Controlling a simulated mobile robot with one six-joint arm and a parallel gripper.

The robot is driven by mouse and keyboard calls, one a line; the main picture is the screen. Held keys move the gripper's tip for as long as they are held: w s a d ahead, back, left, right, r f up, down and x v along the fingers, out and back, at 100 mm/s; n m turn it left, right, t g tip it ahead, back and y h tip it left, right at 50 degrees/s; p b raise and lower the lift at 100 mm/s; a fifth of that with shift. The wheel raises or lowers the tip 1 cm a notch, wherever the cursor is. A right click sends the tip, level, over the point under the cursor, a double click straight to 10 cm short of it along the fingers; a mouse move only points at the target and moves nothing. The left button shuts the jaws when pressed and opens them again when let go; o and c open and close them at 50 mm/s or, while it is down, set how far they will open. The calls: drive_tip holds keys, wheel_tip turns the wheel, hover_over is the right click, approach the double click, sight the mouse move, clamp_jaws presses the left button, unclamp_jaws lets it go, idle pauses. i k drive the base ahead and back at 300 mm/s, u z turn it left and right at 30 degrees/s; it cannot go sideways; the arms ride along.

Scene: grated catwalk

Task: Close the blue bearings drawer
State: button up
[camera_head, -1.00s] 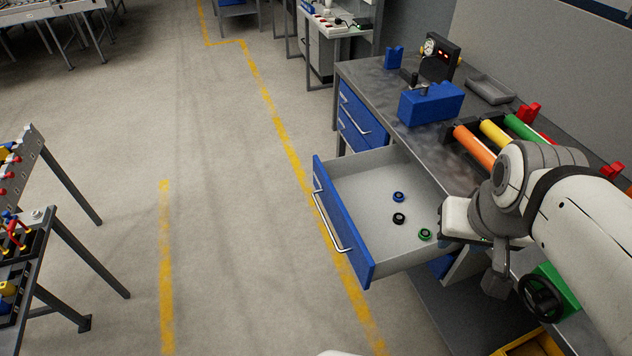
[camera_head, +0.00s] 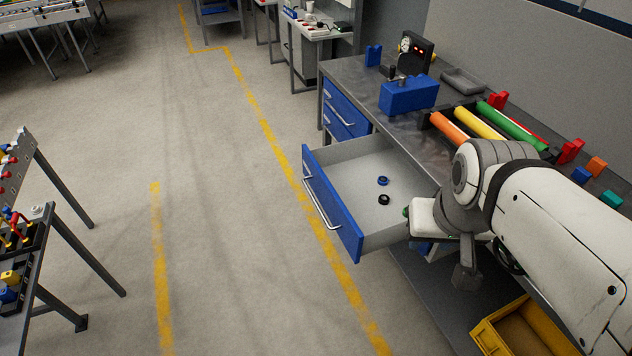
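The blue bearings drawer (camera_head: 331,203) stands pulled out of the grey workbench (camera_head: 345,72). Its front is blue with a long silver handle (camera_head: 320,204), and its inside is light grey. A blue bearing (camera_head: 382,181) and a black bearing (camera_head: 384,200) lie in it. A green bearing (camera_head: 406,212) is mostly hidden by my arm. My gripper (camera_head: 418,217) is at the drawer's near right side, well to the right of the handle. Its fingers are hidden or too unclear to tell whether they are open, and I cannot tell whether it touches the drawer.
Closed blue drawers (camera_head: 345,108) sit farther along the bench. A blue box-shaped vise (camera_head: 408,95) and orange, yellow and green rollers (camera_head: 478,122) are on top. A yellow bin (camera_head: 490,340) is below right. Open floor (camera_head: 230,260) lies left of the drawer.

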sight(342, 176)
drive_tip(key=z, duration=0.05)
drive_tip(key=k, duration=0.45)
drive_tip(key=u, duration=0.4)
drive_tip(key=i, duration=1)
drive_tip(key=u, duration=0.05)
drive_tip(key=k, duration=0.5)
drive_tip(key=u, duration=0.8)
drive_tip(key=i, duration=0.3)
drive_tip(key=u, duration=0.15)
